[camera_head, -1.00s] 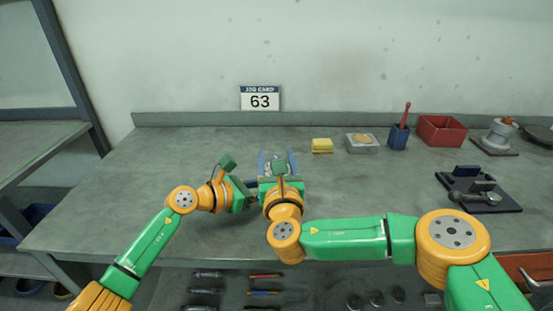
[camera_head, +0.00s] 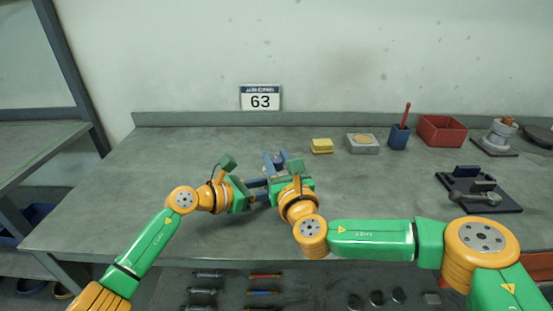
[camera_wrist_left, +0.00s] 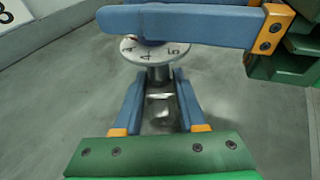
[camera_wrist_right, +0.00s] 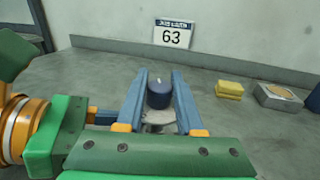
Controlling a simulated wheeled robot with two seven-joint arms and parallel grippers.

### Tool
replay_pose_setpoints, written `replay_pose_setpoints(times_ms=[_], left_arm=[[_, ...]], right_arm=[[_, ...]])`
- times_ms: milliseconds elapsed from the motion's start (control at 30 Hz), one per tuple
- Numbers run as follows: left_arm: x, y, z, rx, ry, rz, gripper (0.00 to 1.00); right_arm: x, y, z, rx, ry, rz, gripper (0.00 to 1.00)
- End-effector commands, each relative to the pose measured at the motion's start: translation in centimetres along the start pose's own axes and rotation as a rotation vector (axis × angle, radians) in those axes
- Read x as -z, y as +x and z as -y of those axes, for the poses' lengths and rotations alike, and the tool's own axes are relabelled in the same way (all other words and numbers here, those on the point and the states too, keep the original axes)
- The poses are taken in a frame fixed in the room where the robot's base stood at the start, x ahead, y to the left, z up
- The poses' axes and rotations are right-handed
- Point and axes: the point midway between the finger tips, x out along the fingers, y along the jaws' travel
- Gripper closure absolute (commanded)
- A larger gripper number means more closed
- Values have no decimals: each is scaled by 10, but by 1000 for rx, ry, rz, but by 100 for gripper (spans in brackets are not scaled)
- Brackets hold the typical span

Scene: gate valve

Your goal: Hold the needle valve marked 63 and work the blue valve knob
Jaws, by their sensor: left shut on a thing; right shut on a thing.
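The blue valve knob (camera_wrist_right: 158,95) sits between the two blue fingers of my right gripper (camera_wrist_right: 160,76), which is shut on it from above the dial. In the left wrist view, a round pale dial (camera_wrist_left: 150,50) with dark characters tops a metal valve body (camera_wrist_left: 158,95). My left gripper (camera_wrist_left: 157,82) is shut on that body, below the dial. A right finger crosses over the dial there and hides most of the knob. In the head view, both grippers meet near the bench middle and largely hide the valve. I cannot read 63 on the valve itself.
A card reading 63 (camera_head: 260,97) stands at the bench's back edge. To the right are a yellow block (camera_head: 322,146), a grey box (camera_head: 362,143), a blue cup (camera_head: 398,137), a red bin (camera_head: 441,130) and a dark fixture (camera_head: 480,190). The left bench top is clear.

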Motion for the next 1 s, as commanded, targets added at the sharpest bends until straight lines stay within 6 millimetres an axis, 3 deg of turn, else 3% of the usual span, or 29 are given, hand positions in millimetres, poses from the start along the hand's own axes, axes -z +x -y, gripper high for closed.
replay_pose_setpoints(times_ms=[600, 1000], left_arm=[[0, 1, 2, 5, 0, -1, 91], [0, 0, 1, 4, 1, -1, 90]], right_arm=[[-3, 1, -3, -566, 8, 7, 100], [2, 4, 3, -810, -2, -12, 100]])
